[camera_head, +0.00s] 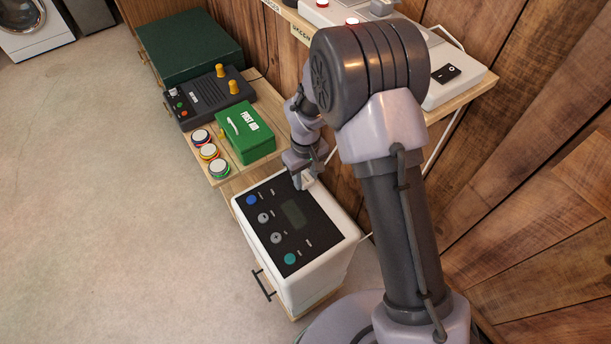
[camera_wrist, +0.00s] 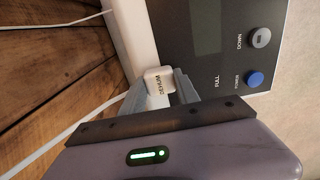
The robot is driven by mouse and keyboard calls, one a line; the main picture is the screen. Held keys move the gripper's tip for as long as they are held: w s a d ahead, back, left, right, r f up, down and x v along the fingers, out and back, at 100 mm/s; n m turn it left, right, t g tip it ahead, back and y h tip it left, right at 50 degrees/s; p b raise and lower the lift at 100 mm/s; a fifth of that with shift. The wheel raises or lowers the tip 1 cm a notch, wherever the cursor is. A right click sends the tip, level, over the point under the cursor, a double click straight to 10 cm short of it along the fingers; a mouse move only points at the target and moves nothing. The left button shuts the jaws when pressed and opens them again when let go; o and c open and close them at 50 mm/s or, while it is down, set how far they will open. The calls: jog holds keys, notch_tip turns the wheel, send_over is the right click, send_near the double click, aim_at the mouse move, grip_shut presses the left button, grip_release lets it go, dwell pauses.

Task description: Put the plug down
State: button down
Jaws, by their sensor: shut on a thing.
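A small white plug (camera_wrist: 158,79) with dark lettering is held between the fingers of my gripper (camera_wrist: 160,92) in the wrist view. In the head view my gripper (camera_head: 300,181) is over the back edge of a white appliance, and the plug (camera_head: 309,180) shows as a small pale spot at the fingertips. A thin white cord (camera_wrist: 78,122) runs near the gripper. Whether the plug touches the appliance top cannot be told.
The white appliance (camera_head: 325,262) has a black panel (camera_head: 270,222) with several buttons. Beside it on a wooden surface are a green first aid box (camera_head: 247,134), coloured round items (camera_head: 208,152) and a black control box (camera_head: 212,98). A wooden shelf with a white device (camera_head: 455,75) is above right.

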jog(key=c, duration=0.9)
grip_release()
jog(key=shift+f, duration=0.15)
notch_tip(320, 180, up, 14)
jog(key=p, duration=0.6)
notch_tip(320, 180, up, 14)
jog(key=r+m+t+y, duration=0.1)
jog(key=m+t, duration=0.1)
jog(key=m, duration=0.2)
send_over(306, 178)
jog(key=s+d, duration=0.5)
jog(key=s, duration=0.1)
jog(key=s+d+r+m+t, duration=0.2)
jog(key=s+r+m, duration=0.1)
jog(key=s, duration=0.5)
jog(key=s+d+r+m+t+y, duration=0.1)
jog(key=s+d+r+m, duration=0.2)
jog(key=s, duration=0.6)
notch_tip(306, 178, up, 2)
jog(key=shift+s+m+t, duration=0.15)
jog(key=shift+m+t, duration=0.25)
jog(key=shift+m, duration=0.2)
